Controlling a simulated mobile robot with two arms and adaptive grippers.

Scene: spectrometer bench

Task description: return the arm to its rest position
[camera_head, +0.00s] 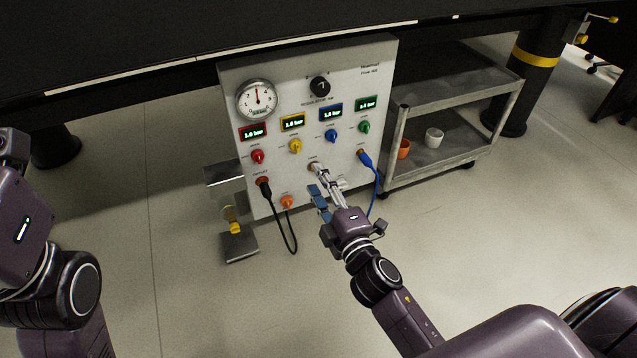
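My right arm (378,282) reaches from the lower right toward a grey panel. Its gripper (330,190) is close in front of the lower middle of the panel, below the knobs. The fingers look spread apart, with a silver connector (322,174) between them that meets a port on the panel. Whether the fingers touch it is hard to tell. My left arm (60,285) shows at the left edge as purple links and a black joint; its gripper is out of view.
The grey panel (290,85) carries a gauge, displays, coloured knobs and black and blue cables (373,185). A metal stand (238,245) is at its left. A cart (455,100) with an orange cup and a white cup stands right. A dark tabletop (150,35) lies above; the floor in front is bare.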

